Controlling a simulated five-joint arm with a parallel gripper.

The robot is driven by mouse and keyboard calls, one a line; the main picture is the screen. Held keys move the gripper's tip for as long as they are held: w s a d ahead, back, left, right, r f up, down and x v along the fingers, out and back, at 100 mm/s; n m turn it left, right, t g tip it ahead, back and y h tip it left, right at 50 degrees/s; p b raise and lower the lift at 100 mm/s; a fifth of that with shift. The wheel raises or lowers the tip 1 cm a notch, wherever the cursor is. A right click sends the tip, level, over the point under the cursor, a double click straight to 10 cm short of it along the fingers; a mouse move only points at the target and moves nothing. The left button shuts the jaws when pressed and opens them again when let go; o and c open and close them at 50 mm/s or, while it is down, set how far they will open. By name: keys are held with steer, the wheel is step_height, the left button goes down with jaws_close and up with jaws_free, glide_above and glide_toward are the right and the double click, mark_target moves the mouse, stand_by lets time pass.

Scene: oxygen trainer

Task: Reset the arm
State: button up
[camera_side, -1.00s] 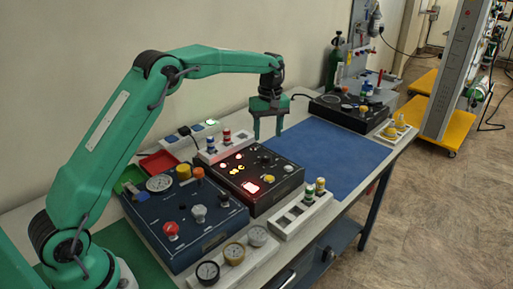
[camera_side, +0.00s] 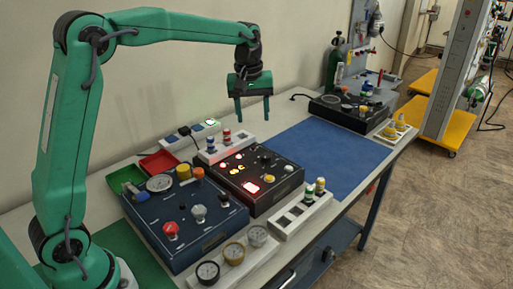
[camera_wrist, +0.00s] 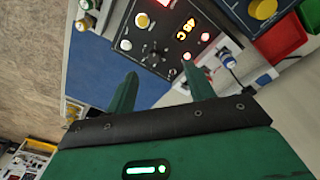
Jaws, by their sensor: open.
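My green arm rises from the left in the side view. My gripper (camera_side: 253,118) hangs fingers down above the bench, with its two fingers apart and nothing between them. It is raised over the back of the black control box (camera_side: 255,172) with lit red and yellow displays, clear of it. In the wrist view my gripper (camera_wrist: 160,88) also shows two spread green fingers. The black box (camera_wrist: 160,35) lies beyond them.
A dark blue panel (camera_side: 213,232) with knobs and a gauge stands front left. A blue mat (camera_side: 330,150) lies bare to the right. A white holder (camera_side: 300,215) with small bottles is in front. Red (camera_side: 160,163) and green (camera_side: 125,178) trays sit near the wall.

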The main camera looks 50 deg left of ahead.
steer(key=s+d+r+m+t, duration=0.1)
steer(key=s+r+m, duration=0.25)
steer(key=s, duration=0.45)
steer(key=s+d+f+m+t, duration=0.1)
steer(key=s+m, duration=0.2)
steer(key=s, duration=0.7)
steer(key=s+d+f+m+t, duration=0.1)
steer(key=s+f+m+t, duration=0.1)
steer(key=s, duration=0.8)
steer(key=shift+m, duration=0.45)
